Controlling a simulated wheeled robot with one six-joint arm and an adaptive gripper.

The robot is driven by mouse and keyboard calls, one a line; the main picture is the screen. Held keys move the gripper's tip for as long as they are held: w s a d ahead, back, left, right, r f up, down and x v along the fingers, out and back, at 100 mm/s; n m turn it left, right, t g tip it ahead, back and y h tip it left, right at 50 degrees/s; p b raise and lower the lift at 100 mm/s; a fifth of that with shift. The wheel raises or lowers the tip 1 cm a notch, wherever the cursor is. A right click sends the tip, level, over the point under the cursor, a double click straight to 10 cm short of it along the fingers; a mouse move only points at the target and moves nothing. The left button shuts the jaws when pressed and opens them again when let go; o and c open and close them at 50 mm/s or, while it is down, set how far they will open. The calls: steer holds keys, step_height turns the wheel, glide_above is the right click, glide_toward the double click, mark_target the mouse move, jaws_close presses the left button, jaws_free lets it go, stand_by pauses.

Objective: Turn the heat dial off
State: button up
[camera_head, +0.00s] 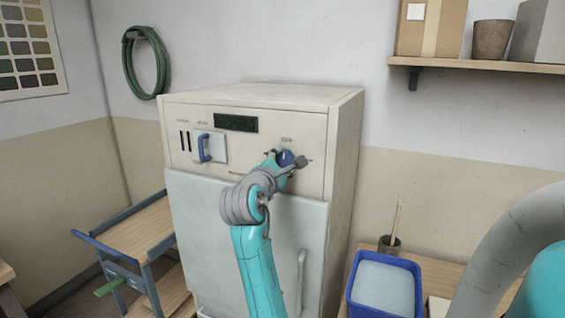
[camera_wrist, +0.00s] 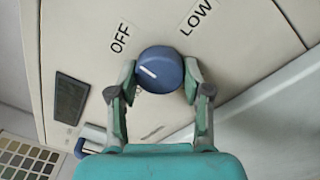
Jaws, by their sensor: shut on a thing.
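The heat dial (camera_wrist: 160,69) is a round blue knob on the kiln's cream front panel (camera_wrist: 70,40). Its white mark sits on the left side in the wrist view, below the OFF label (camera_wrist: 120,37) and away from the LOW label (camera_wrist: 200,15). Another label below the mark is partly hidden. My gripper (camera_wrist: 160,78) is shut on the dial, one finger on each side.
The kiln (camera_head: 260,95) has a dark display (camera_head: 236,123) and a blue-handled switch (camera_head: 206,147) left of the dial. A cart (camera_head: 140,230) stands at left. A blue tub (camera_head: 385,285) sits on a table at lower right. A shelf (camera_head: 480,64) hangs above.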

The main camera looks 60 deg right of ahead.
steer(key=shift+n, duration=0.9)
steer(key=o, duration=1.2)
steer(key=shift+c, duration=0.2)
steer(key=s+a, duration=0.2)
steer(key=a, duration=1)
steer(key=shift+w+f, duration=0.1)
